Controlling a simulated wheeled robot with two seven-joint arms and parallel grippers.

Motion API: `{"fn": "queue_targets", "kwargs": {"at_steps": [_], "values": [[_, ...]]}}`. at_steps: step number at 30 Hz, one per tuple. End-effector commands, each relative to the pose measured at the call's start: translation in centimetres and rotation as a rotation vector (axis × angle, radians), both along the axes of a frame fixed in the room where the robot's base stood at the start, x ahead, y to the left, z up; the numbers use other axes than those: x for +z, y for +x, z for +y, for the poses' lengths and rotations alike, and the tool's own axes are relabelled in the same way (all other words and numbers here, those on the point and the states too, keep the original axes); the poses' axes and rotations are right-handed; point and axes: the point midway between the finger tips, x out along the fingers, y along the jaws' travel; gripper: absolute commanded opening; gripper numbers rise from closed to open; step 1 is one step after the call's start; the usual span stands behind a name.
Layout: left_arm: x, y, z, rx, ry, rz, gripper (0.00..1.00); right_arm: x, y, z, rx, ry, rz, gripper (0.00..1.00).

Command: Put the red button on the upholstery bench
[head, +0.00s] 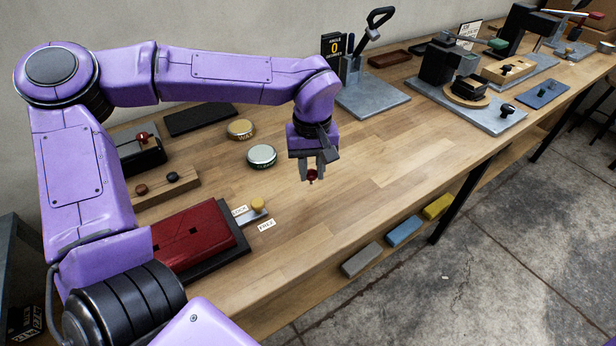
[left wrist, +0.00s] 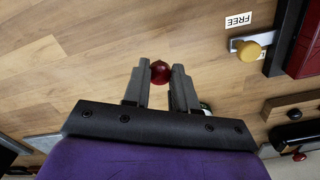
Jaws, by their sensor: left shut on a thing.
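The red button (head: 312,174) is small and round and hangs between the fingertips of my left gripper (head: 312,168). It also shows in the left wrist view (left wrist: 160,72), between the two grey fingers. My left gripper points down and is shut on the button. It is over the clear middle of the wooden bench (head: 330,215); the gap to the bench top is hard to judge. My right gripper is in neither view.
A red padded block (head: 195,235) with a yellow-knobbed lever (head: 257,205) lies at the left. Two round tins (head: 261,156) stand left of the gripper. A grey-based press (head: 372,97) and other fixtures stand behind and right. The front middle is free.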

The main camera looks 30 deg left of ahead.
Motion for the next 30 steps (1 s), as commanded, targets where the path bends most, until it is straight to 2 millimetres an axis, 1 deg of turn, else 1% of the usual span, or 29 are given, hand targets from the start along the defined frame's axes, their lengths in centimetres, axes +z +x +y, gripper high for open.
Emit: {"fn": "queue_targets", "kwargs": {"at_steps": [5,6,9,10,21,22,24,30], "values": [[-1.4,0.4,1.1,0.002,0.000,0.000,0.00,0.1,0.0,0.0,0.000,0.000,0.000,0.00],[-2.1,0.5,1.4,0.001,0.000,0.001,0.00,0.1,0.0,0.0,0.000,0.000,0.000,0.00],[-4.1,0.4,1.3,0.000,0.000,0.003,0.00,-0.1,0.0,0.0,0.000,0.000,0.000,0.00],[-4.5,0.4,1.3,-0.001,0.000,0.003,0.00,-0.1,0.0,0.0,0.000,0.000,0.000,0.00],[-5.0,0.5,1.3,0.000,0.001,-0.001,0.00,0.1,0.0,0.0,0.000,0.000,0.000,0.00],[-5.0,0.5,1.3,0.001,0.001,-0.001,0.33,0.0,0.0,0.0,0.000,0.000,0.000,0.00],[-5.0,0.5,1.3,0.000,0.000,-0.001,0.52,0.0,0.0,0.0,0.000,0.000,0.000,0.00],[-5.0,0.5,1.3,0.000,0.000,-0.001,0.52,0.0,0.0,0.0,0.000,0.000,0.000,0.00]]}}
